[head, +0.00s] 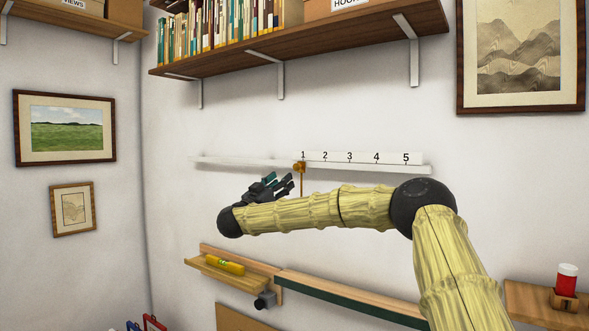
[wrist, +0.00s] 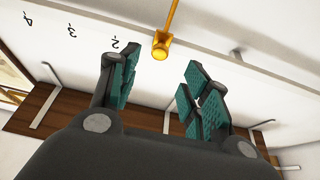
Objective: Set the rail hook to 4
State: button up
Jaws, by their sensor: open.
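A white wall rail (head: 225,162) carries a number strip (head: 390,157) marked 1 to 5. The brass rail hook (head: 299,167) sits at 1, with a thin rod hanging down from it. My gripper (head: 279,184) is just below and left of the hook in the head view. In the wrist view, my gripper (wrist: 160,87) is open and empty, its teal-padded fingers spread apart. The hook (wrist: 160,46) appears beyond the fingertips, in line with the gap between them, and does not look touched. The numbers 2, 3 and 4 show inverted at upper left there.
A wooden shelf (head: 330,38) with books and boxes is above the rail. Below are a small ledge (head: 215,273) with a yellow level (head: 225,265) and a long wooden rail (head: 345,296). Framed prints hang on both sides. The wall around the number strip is clear.

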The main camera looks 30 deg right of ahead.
aim_at(296, 169)
jog(key=p+x, duration=0.3)
jog(key=x, duration=0.5)
jog(key=shift+r+p, duration=0.1)
jog(key=shift+p, duration=0.3)
jog(key=shift+w+d+r+p, duration=0.15)
jog(key=shift+w+d+p, duration=0.15)
jog(key=shift+d, duration=0.3)
grip_shut()
